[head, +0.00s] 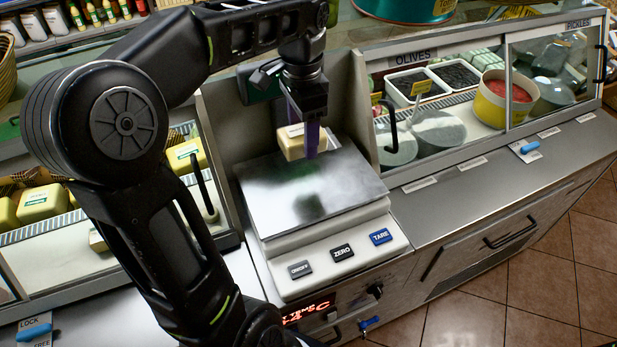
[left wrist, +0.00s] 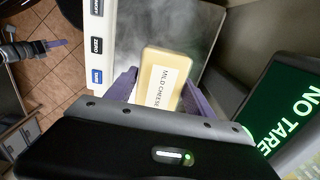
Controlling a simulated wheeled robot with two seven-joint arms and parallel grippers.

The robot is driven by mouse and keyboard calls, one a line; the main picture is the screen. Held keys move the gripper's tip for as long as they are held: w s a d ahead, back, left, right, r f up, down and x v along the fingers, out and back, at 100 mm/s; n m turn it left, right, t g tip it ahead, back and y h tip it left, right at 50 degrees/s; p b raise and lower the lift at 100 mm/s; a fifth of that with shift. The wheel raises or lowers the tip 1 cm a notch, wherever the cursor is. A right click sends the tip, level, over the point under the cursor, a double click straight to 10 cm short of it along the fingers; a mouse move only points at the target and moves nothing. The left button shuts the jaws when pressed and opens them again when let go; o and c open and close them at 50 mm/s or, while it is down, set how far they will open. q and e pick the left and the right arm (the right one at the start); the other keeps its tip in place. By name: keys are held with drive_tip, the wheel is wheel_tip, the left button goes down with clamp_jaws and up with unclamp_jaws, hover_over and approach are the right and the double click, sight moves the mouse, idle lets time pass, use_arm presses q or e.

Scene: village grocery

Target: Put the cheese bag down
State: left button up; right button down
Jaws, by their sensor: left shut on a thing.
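The cheese bag (head: 293,143) is a pale yellow block; its label reads MILD CHEESE in the left wrist view (left wrist: 163,75). My left gripper (head: 311,150) is shut on it, with a purple finger on either side in the left wrist view (left wrist: 160,92). It holds the bag over the back part of the scale's metal plate (head: 270,195), seemingly a little above it; a dark reflection shows on the plate. In the left wrist view, what looks like my right gripper (left wrist: 55,44) shows small at the left edge, its fingers too small to read.
The scale has ON/OFF, ZERO and TARE buttons (head: 380,236) along its front. Its green display (left wrist: 290,110) reads NO TARE. Glass cases with cheeses (head: 38,202) and olives (head: 450,77) flank it. The rest of the plate is bare. Steel counter (head: 440,210) lies clear at right.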

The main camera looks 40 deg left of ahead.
use_arm(q)
hover_over(304, 179)
drive_tip(key=shift+f+p, duration=0.35)
drive_tip(key=shift+f, duration=2.75)
drive_tip(key=shift+f, duration=1.9)
drive_tip(key=shift+f, duration=0.25)
drive_tip(key=o, duration=1.8)
drive_tip(key=shift+r, duration=0.1)
